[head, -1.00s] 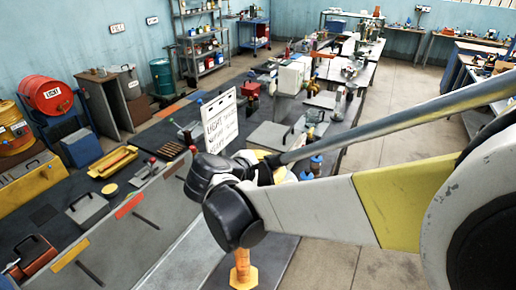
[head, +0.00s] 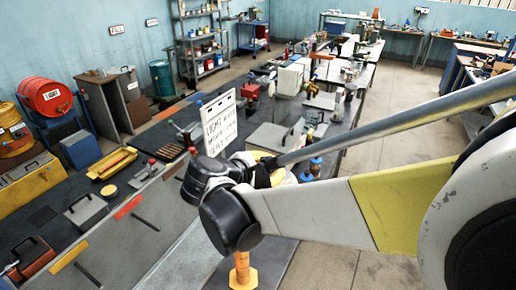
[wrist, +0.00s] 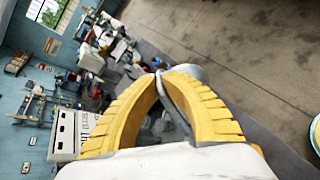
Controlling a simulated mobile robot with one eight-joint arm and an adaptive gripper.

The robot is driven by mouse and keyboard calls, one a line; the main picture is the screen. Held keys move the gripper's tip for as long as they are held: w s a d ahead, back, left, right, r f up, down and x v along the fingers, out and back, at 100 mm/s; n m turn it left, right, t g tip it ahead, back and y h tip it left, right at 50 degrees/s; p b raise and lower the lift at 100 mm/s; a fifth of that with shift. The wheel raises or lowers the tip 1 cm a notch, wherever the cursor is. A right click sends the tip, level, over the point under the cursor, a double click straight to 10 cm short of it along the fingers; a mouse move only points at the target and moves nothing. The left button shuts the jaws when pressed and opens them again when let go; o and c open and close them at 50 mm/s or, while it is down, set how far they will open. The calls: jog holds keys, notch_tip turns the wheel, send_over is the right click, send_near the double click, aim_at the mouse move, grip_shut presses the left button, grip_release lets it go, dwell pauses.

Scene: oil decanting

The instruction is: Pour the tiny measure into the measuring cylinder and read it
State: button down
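My gripper (wrist: 161,74) has two yellow ribbed fingers whose tips come together in the wrist view. A grey rounded metal piece (wrist: 190,72) shows just beyond the tips, with a thin grey stem running back between the fingers. It looks like the tiny measure, held by its stem; its contents are hidden. In the head view my arm hides most of the gripper. An amber upright cylinder on a yellow six-sided foot (head: 242,271), apparently the measuring cylinder, stands at the bottom centre below my arm's dark joint. Its upper part is hidden and its scale cannot be read.
A white lettered sign (head: 219,122) stands on the dark bench behind my arm. Blue-topped bottles (head: 316,165) stand close to the right of the wrist. A yellow tray (head: 113,163) and a red drum (head: 46,95) are at left. Open floor lies right of the bench.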

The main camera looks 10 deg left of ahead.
jog(key=shift+s+a+r+n+t+h+b, duration=0.15)
jog(key=shift+s+a+r+t+h+b, duration=0.25)
jog(key=shift+a+r+t+b, duration=0.25)
jog(key=shift+s+a+r+n+t+h+b, duration=0.15)
jog(key=shift+s+a+r+t+h+b, duration=0.25)
jog(key=shift+b, duration=0.4)
dwell(4.0)
